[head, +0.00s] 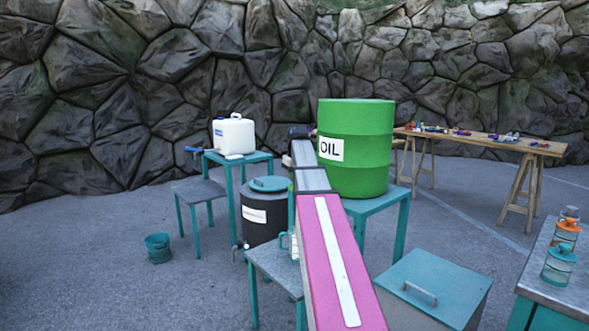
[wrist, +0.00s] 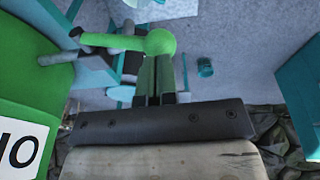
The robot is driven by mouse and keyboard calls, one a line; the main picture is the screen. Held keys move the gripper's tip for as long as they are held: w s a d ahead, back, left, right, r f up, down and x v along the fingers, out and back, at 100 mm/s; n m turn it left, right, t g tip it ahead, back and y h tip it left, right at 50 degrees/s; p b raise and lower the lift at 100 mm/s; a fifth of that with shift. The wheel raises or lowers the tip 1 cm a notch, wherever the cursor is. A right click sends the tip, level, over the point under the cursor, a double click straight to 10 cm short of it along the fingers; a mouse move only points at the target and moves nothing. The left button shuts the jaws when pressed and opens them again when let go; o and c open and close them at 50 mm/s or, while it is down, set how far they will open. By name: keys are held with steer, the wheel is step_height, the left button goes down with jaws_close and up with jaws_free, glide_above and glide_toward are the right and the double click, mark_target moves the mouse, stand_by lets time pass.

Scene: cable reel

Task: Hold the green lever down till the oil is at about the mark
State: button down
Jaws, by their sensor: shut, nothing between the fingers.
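The green oil drum (head: 356,145) with its OIL label stands on a teal stand right of my arm. In the wrist view the drum (wrist: 25,95) fills the left side. The green lever (wrist: 105,40) reaches right from the tap (wrist: 62,58) and ends in a round knob. My gripper (wrist: 154,62) is shut and empty, its fingertips at the knob; I cannot tell whether they touch it. A clear jug (head: 286,243) is partly hidden behind my arm on a low teal stand. The oil level and the mark cannot be made out.
A dark lidded barrel (head: 264,212) and a white canister (head: 234,135) on a teal table stand left of my arm. A bucket (head: 159,247) stands on open ground.

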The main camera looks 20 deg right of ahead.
mark_target(291, 186)
steer(key=shift+w+f, duration=0.1)
steer(key=shift+f, duration=0.4)
steer(key=shift+a+f, duration=0.1)
steer(key=shift+s+a+f+t+h, duration=0.15)
steer(key=shift+a+f+h, duration=0.1)
steer(key=shift+f+h, duration=0.15)
steer(key=shift+s+a+f+t+h, duration=0.2)
steer(key=shift+f+h, duration=0.1)
steer(key=shift+f, duration=0.1)
step_height(291, 186, down, 7)
steer(key=a+t+h, duration=0.1)
steer(key=h, duration=0.3)
steer(key=shift+a+n, duration=0.15)
steer(key=shift+n, duration=0.15)
steer(key=shift+s+f, duration=0.15)
steer(key=shift+f, duration=0.05)
stand_by(0.5)
steer(key=shift+r, duration=0.1)
stand_by(3.4)
